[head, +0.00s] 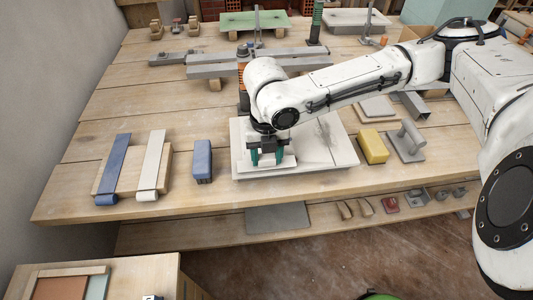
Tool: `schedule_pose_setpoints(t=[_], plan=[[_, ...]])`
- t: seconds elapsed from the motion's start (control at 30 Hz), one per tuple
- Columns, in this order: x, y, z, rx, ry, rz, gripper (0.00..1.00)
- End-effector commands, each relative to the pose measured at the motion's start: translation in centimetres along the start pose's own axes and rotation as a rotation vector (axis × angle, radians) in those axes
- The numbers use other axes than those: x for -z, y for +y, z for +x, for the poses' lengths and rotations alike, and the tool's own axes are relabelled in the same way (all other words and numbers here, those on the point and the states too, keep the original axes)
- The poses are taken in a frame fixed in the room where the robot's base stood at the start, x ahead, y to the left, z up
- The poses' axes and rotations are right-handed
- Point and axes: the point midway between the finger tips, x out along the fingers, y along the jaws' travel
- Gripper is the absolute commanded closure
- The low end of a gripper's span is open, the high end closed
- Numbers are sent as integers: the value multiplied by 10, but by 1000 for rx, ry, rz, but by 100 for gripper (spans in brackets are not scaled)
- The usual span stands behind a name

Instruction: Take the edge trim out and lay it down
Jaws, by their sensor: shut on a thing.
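My gripper (267,159) points down over a pale square slab (320,158) on the workbench. Its teal fingers are shut on a small pale piece (272,166), which may be the edge trim. The fingers and hand hide much of this piece, and I cannot tell whether it touches the slab. A blue strip (113,165) and a white strip (151,162) lie side by side across a wooden block at the left, with their near ends curled.
A blue block (202,161) stands left of the slab. A yellow block (373,146) and a grey handled float (407,143) lie to its right. Grey bars (285,62) lie behind. A lower shelf (160,236) holds small items. The bench's near left corner is clear.

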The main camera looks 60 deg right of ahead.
Motion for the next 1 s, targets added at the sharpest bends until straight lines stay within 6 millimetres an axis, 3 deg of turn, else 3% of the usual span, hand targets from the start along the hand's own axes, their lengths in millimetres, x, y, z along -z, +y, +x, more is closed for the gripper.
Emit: schedule_pose_setpoints(t=[1.0], plan=[[0,0,-18,-1,0,0,87]])
